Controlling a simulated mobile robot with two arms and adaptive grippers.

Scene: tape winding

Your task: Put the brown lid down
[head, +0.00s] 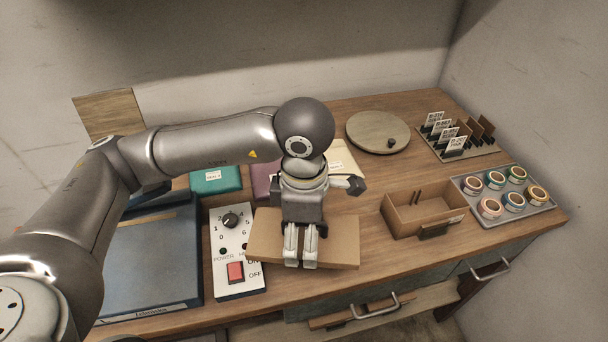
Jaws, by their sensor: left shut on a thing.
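The brown lid (338,243) is a flat tan cardboard-like piece near the front middle of the table. My left gripper (300,262) is over it, pointing down, and is shut on it. The gripper hides part of the lid's middle. The lid's left end overlaps the right edge of the white control panel (238,281). I cannot tell whether the lid touches the table or hangs just above it. My right gripper is not in view.
An open brown box (392,217) stands right of the lid. A grey tray (509,215) of tape rolls, a card rack (488,153) and a round wooden disc (372,128) are farther right and back. A blue case (150,262) lies left. Bare table (365,205) separates lid and box.

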